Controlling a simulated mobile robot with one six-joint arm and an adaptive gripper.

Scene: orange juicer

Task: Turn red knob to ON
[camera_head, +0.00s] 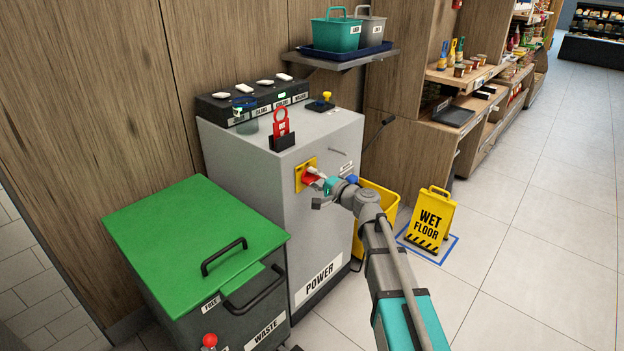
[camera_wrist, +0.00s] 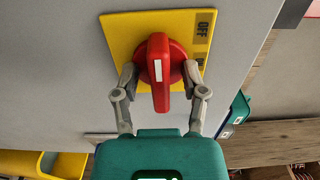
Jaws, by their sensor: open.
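The red knob (camera_wrist: 158,72) sits on a yellow plate (camera_wrist: 122,32) on the front of the grey power cabinet. The plate shows the word OFF and another label partly hidden by my gripper. The knob's handle, with a white mark, points toward my gripper in the wrist view. My gripper (camera_wrist: 160,78) is open, with one finger on each side of the knob's handle; whether they touch it I cannot tell. In the head view the red knob (camera_head: 310,178) is partly covered by my gripper (camera_head: 318,175), in front of the yellow plate (camera_head: 299,176).
A yellow bucket (camera_head: 385,197) and wet floor sign (camera_head: 431,218) stand at the right. Floor beyond the sign is clear.

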